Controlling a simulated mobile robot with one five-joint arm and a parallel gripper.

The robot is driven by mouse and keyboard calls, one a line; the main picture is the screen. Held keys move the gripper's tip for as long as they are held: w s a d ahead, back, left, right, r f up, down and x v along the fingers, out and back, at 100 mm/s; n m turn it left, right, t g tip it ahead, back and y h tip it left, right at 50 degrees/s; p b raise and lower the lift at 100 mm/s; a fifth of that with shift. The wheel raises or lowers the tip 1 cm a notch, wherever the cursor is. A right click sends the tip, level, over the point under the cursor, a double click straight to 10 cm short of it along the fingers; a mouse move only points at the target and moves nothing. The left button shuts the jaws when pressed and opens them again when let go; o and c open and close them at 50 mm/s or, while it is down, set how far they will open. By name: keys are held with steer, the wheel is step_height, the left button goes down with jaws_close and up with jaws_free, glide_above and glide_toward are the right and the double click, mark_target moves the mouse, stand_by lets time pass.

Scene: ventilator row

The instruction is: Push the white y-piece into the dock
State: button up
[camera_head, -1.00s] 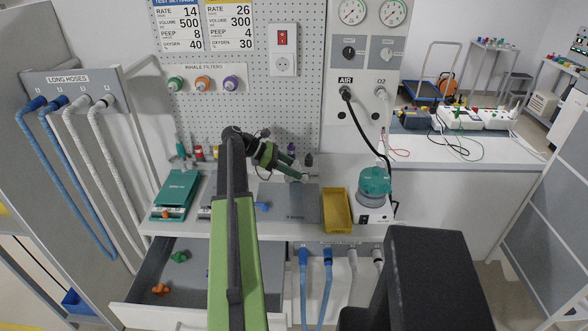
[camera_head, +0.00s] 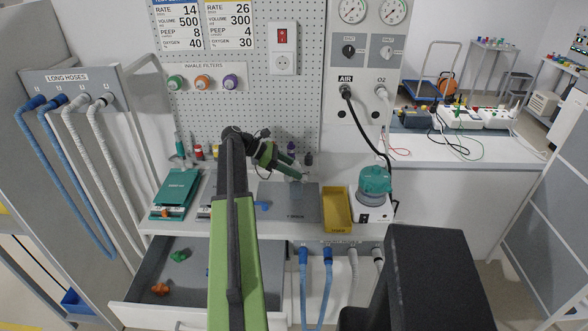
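My gripper (camera_head: 304,175) is at the end of my green and black arm, low over the back of the workbench, by the rear edge of a flat grey plate (camera_head: 290,208). It is small and partly hidden by my own arm, so I cannot tell whether its fingers are open or shut. A small pale shape shows at its tip, but I cannot tell whether this is the white y-piece. I cannot make out the dock for certain. A small blue piece (camera_head: 262,206) lies at the left edge of the plate.
A yellow tray (camera_head: 337,226) and a teal-topped humidifier (camera_head: 374,187) stand right of the plate. A green case (camera_head: 176,192) is at left. The open drawer (camera_head: 215,289) below holds green (camera_head: 179,256) and orange (camera_head: 160,289) pieces. A pegboard (camera_head: 262,108) closes the back.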

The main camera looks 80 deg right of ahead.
steer(key=o, duration=0.5)
steer(key=shift+c, duration=0.2)
steer(key=p+v, duration=0.9)
steer(key=v, duration=0.8)
steer(key=shift+r, duration=0.15)
steer(key=shift+w, duration=0.2)
